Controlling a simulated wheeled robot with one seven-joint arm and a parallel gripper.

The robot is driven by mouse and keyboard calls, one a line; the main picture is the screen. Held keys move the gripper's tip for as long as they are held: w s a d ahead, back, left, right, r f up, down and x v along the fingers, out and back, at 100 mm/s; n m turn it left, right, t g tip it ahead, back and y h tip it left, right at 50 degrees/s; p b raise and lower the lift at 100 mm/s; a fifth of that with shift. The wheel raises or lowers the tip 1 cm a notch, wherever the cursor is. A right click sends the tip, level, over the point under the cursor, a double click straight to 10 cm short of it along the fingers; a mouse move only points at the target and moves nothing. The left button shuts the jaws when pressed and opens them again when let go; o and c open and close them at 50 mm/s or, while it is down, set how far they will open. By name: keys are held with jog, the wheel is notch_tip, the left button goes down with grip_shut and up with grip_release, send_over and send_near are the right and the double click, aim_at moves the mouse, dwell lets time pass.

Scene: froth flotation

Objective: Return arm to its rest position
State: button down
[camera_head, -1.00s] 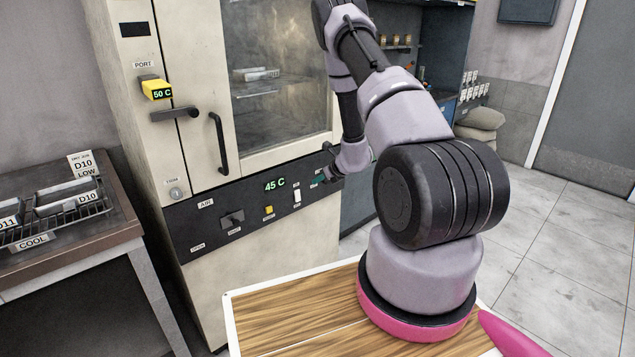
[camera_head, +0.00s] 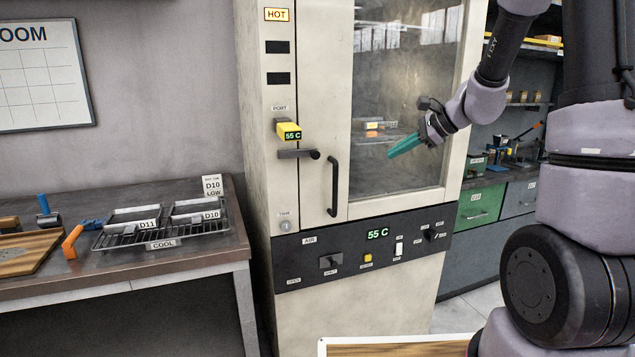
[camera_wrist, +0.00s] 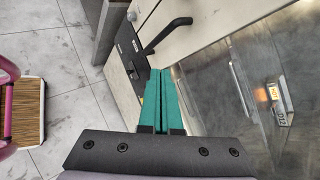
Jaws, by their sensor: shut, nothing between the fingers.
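My gripper (camera_head: 391,155) has teal fingers and shows in front of the oven's glass door, apart from the door handle. In the wrist view its teal fingers (camera_wrist: 161,72) lie side by side, closed, with nothing between them. My arm is raised and bent at the right of the head view. The tall cream oven (camera_head: 312,185) has its door closed. A lit tray or object (camera_head: 374,126) shows behind the glass, and also in the wrist view (camera_wrist: 277,103).
A black door handle (camera_head: 333,186) and a yellow port gauge (camera_head: 290,132) reading 55 C stick out from the oven front. A side table (camera_head: 80,275) at left holds a wire rack with labelled trays.

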jog(key=s+d+r+n+h, duration=0.1)
jog(key=s+r+n, duration=0.3)
jog(key=s, duration=0.4)
jog(key=s+d+r+n+h, duration=0.1)
jog(key=s+r+n+h, duration=0.2)
jog(key=s, duration=0.6)
jog(key=s+d+r+n+t+h, duration=0.1)
jog(key=s+d+r+n+h, duration=0.1)
jog(key=s+r+n, duration=0.3)
jog(key=s+n, duration=0.1)
jog(key=s, duration=0.2)
jog(key=shift+s+r+n+h, duration=0.2)
jog(key=shift+s+n+h, duration=0.1)
